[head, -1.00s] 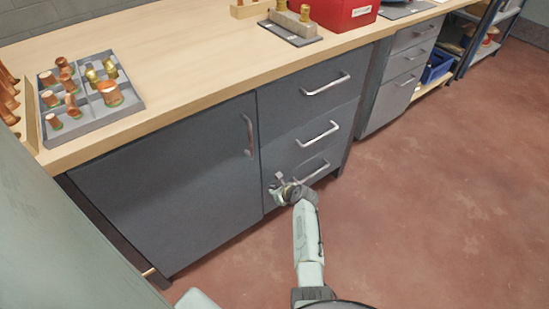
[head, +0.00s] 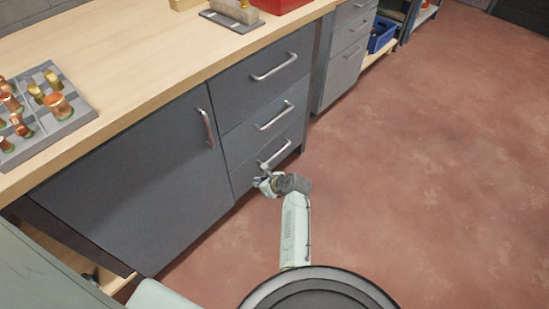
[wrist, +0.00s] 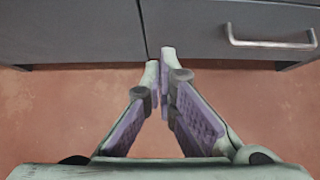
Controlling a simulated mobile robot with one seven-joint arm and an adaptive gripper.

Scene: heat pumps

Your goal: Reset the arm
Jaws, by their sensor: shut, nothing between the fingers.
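My gripper (head: 264,182) is at the end of my pale arm, low in front of the bottom drawer (head: 245,172) of the grey workbench. In the wrist view my gripper (wrist: 159,62) has its two fingers brought together at the tips, with nothing between them. The fingertips point toward the lower edge of the bench front. The bottom drawer's handle (wrist: 270,43) is to the right of the fingertips and apart from them. All three drawers and the cabinet door (head: 150,180) look shut.
The wooden benchtop (head: 140,70) carries a grey divided tray (head: 75,118) of copper and brass fittings at the left. A red box (head: 280,4) stands at the back. A blue bin (head: 382,36) sits on a low shelf. The red floor (head: 430,180) to the right is clear.

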